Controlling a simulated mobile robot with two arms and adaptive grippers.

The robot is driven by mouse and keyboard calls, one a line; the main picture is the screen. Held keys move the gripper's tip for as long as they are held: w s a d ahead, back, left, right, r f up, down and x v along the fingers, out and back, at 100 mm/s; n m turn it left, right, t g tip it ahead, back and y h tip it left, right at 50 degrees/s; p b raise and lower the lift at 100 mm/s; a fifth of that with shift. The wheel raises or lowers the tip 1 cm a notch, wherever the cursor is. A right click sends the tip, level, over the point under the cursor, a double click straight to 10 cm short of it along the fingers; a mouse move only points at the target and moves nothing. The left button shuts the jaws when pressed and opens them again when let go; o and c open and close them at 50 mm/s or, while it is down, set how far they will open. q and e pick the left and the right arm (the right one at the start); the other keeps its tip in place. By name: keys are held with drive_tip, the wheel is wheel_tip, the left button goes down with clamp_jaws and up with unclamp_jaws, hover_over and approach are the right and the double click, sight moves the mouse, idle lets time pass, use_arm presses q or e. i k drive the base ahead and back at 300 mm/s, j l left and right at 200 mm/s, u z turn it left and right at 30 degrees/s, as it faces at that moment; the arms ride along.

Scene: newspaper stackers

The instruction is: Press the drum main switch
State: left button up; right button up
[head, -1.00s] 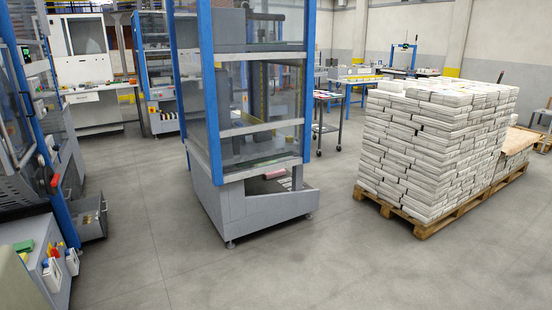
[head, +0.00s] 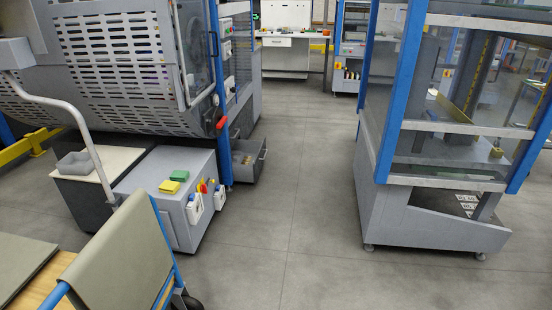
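A large grey machine with a slotted, rounded cover (head: 125,60) stands at the upper left and looks like the drum. A low grey cabinet (head: 150,205) stands in front of it. A red handle (head: 222,123) is on the blue post of the machine above. Neither of my grippers is in view.
A blue-framed cart with a grey-green sheet (head: 118,262) stands at the lower left, before the cabinet. An open drawer (head: 248,160) juts into the aisle. A blue-framed glazed machine (head: 430,215) stands right. The grey floor (head: 290,220) between is clear.

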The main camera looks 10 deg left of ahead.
sight(204, 189)
drive_tip(key=i+l+u, duration=0.1)
drive_tip(key=i+u, duration=0.35)
drive_tip(key=i+l+u, duration=0.25)
drive_tip(key=u, duration=0.2)
drive_tip(key=i+l+u, duration=0.25)
drive_tip(key=i+l, duration=1.8)
drive_tip(key=i, duration=0.05)
